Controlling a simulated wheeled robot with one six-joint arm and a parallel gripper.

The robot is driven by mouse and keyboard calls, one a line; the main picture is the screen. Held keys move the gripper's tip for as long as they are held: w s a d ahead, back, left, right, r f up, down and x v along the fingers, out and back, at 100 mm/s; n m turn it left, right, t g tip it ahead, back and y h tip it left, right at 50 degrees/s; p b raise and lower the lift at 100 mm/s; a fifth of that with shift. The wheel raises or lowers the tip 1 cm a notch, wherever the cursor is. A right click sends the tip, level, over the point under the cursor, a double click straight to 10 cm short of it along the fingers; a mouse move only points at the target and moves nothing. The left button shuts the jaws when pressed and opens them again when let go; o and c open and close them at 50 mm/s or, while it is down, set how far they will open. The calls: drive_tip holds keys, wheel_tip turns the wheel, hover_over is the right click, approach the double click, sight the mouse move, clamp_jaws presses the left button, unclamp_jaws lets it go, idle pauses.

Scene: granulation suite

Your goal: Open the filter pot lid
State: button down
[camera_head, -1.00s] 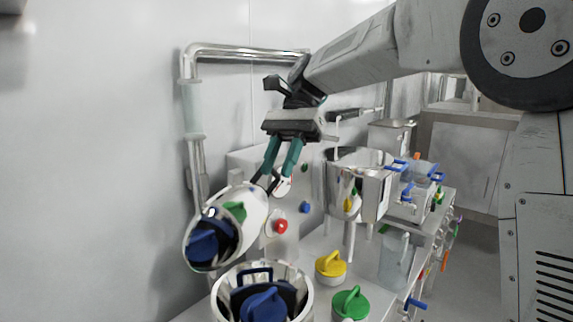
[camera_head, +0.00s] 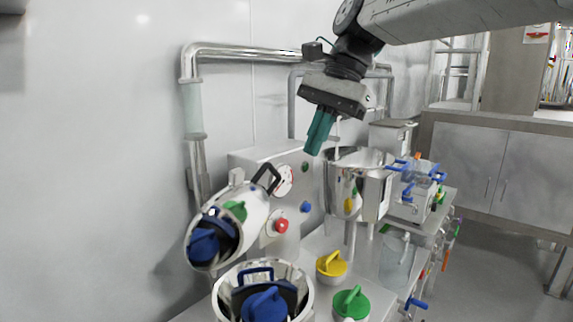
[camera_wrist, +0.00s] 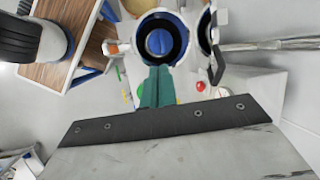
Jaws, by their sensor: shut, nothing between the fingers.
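The filter pot (camera_head: 307,298) is a round metal vessel at the bottom of the head view, with blue-handled parts inside. A round pot with a blue-handled part also shows at the top of the wrist view (camera_wrist: 160,20). The lid (camera_head: 252,208) stands tilted up and back beside the pot, its underside with blue and green parts facing the lower left. Its black handle (camera_head: 268,178) points up to the right. My gripper (camera_head: 319,133), with teal fingers together, is empty above and right of the handle, apart from it. The fingers also show in the wrist view (camera_wrist: 157,85).
A grey control panel with a red button (camera_head: 281,226) stands behind the lid. Yellow (camera_head: 331,264) and green (camera_head: 351,302) capped jars sit right of the pot. A metal vessel (camera_head: 341,176) stands below and right of my gripper. Pipes run along the wall.

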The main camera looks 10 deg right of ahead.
drive_tip(key=w+d+t+h, duration=0.1)
drive_tip(key=w+d+t, duration=0.2)
drive_tip(key=w+t, duration=0.15)
drive_tip(key=w+a+f, duration=0.6)
drive_tip(key=f, duration=0.1)
drive_tip(key=shift+f+n, duration=0.35)
drive_tip(key=shift+n, duration=0.05)
